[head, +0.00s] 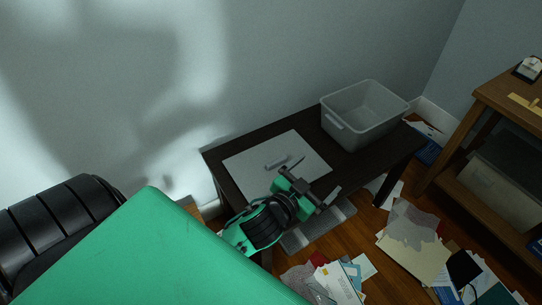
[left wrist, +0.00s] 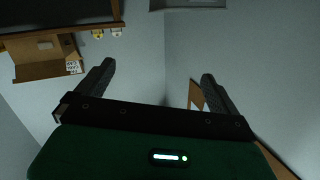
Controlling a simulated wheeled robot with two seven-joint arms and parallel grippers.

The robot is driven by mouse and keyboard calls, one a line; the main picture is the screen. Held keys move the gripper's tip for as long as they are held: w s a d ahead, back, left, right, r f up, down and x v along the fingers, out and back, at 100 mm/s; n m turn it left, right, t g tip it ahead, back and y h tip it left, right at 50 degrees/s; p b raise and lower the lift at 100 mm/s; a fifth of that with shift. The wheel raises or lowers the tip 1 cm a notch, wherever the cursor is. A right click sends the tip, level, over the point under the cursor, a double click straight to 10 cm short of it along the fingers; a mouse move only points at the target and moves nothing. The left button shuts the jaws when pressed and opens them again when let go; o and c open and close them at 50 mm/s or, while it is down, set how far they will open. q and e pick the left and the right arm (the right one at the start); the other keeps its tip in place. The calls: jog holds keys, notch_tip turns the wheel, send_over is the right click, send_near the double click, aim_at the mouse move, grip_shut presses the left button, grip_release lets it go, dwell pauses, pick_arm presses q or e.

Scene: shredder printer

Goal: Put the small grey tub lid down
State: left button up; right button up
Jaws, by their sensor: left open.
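A flat, light grey rectangular lid (head: 247,163) lies on the left part of the dark table (head: 262,131), with a small raised grey piece near its middle. An open grey tub (head: 335,126) stands upright on the table's right part. My left gripper (head: 320,175) is open, at the lid's front right corner in the head view, and it hides part of the lid and the table edge. I cannot tell whether it touches the lid. In the left wrist view the gripper (left wrist: 159,68) shows its two fingers wide apart with only wall between them. My right gripper is not in view.
A wooden shelf unit (head: 482,101) stands at the right, with a grey bin (head: 505,172) on its lower level. Papers (head: 412,240) litter the floor in front. An open cardboard box (left wrist: 40,62) shows in the left wrist view. The wall is close behind the table.

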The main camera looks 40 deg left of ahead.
pick_arm(q)
jog(key=s+f+g, duration=0.5)
jog(key=s, duration=0.4)
jog(key=s+f+n+g, duration=0.1)
jog(key=s+f+g, duration=0.4)
jog(key=s, duration=0.4)
jog(key=shift+s+f+g, duration=0.2)
jog(key=shift+f+g, duration=0.1)
jog(key=shift+f, duration=0.5)
